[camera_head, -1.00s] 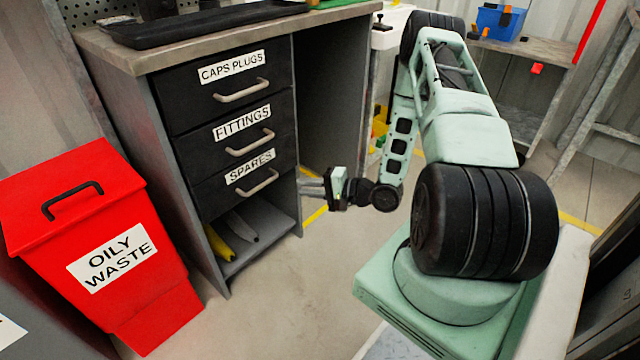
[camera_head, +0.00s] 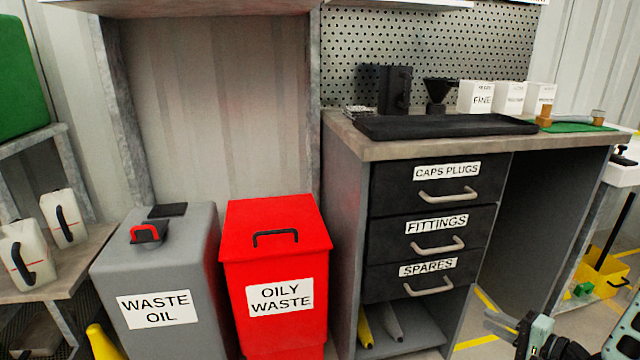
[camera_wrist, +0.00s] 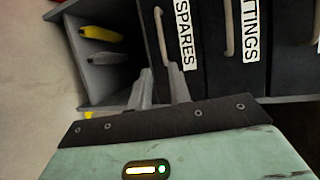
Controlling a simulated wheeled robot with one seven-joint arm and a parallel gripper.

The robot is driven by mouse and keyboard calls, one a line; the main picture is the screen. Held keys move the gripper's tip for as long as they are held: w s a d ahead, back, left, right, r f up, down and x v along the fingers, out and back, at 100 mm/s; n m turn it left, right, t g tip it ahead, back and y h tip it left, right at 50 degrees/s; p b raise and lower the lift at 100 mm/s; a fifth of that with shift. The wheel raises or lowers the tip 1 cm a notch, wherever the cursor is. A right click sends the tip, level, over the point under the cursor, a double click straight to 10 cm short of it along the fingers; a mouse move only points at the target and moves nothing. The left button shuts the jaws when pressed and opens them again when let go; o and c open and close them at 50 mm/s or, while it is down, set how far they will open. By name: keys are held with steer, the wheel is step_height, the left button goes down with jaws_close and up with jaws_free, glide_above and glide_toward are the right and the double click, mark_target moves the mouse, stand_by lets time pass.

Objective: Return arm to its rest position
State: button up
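My gripper (camera_head: 496,322) shows at the lower right of the head view, in front of the bench's open knee space, with part of my green and black arm at the picture's edge. In the wrist view its two grey fingers (camera_wrist: 162,82) stand apart with nothing between them, so it is open and empty. Behind the fingers, that view shows the drawer unit turned on its side. The rest of my arm is cut off in the head view.
The workbench (camera_head: 345,130) has three closed drawers over an open shelf holding a yellow and a grey item. A red oily waste bin (camera_head: 275,235) and a grey waste oil bin (camera_head: 155,265) stand left of it. A yellow bucket (camera_head: 603,275) is at the right.

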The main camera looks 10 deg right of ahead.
steer(key=w+a+r+n+g+h, duration=0.1)
steer(key=w+a+r+n+g, duration=0.35)
steer(key=w+a+n, duration=0.3)
steer(key=a+r+n+g+h, duration=0.2)
steer(key=a+r+n+g, duration=0.25)
steer(key=a, duration=0.55)
steer(key=s+a+r+n+g+h, duration=0.1)
steer(key=s+a+r+n+g, duration=0.25)
steer(key=s, duration=0.55)
steer(key=s+a+r+n+h, duration=0.1)
steer(key=s+a+r+n, duration=0.2)
steer(key=s+a+r, duration=0.35)
steer(key=s+a+r+n+g+h, duration=0.1)
steer(key=s+a+r+n, duration=0.2)
steer(key=s+a, duration=0.55)
steer(key=s+d+r+p, duration=0.1)
steer(key=r+p, duration=1.4)
steer(key=r, duration=0.1)
steer(key=s+d+r+p, duration=0.1)
steer(key=s+r+p, duration=0.1)
steer(key=r+p, duration=1.3)
steer(key=shift+s+d+r+g+p, duration=0.25)
steer(key=shift+d+r+g+p, duration=0.15)
steer(key=shift+p, duration=0.25)
